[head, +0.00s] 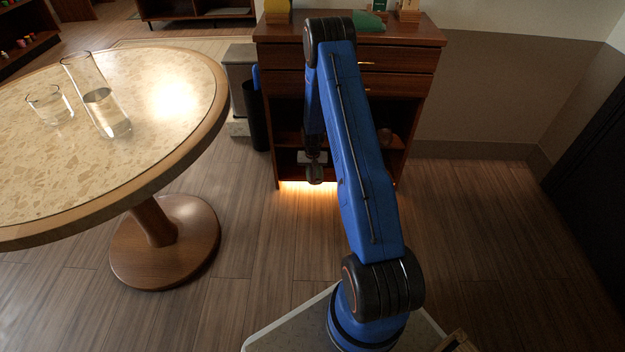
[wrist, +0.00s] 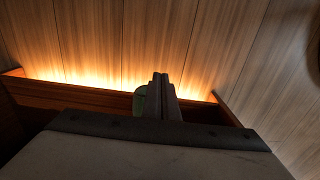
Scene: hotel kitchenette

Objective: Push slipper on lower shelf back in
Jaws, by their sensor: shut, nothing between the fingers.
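The wooden cabinet (head: 425,62) stands ahead, with drawers on top and open shelves below. My gripper (head: 314,178) hangs at the lower opening in the head view, in front of a glow under the cabinet. In the wrist view my gripper (wrist: 158,82) has its fingers closed together with nothing between them, over the shelf's wooden front edge (wrist: 90,97). A small green thing (wrist: 139,102) shows just left of the fingers, possibly part of the slipper. I cannot tell whether they touch. The rest of the slipper is hidden, and my arm blocks much of the shelves in the head view.
A round table (head: 150,150) with a glass (head: 48,104) and a tall glass vessel (head: 96,95) stands at left. A dark bin (head: 257,120) is left of the cabinet. The floor right of the cabinet is clear.

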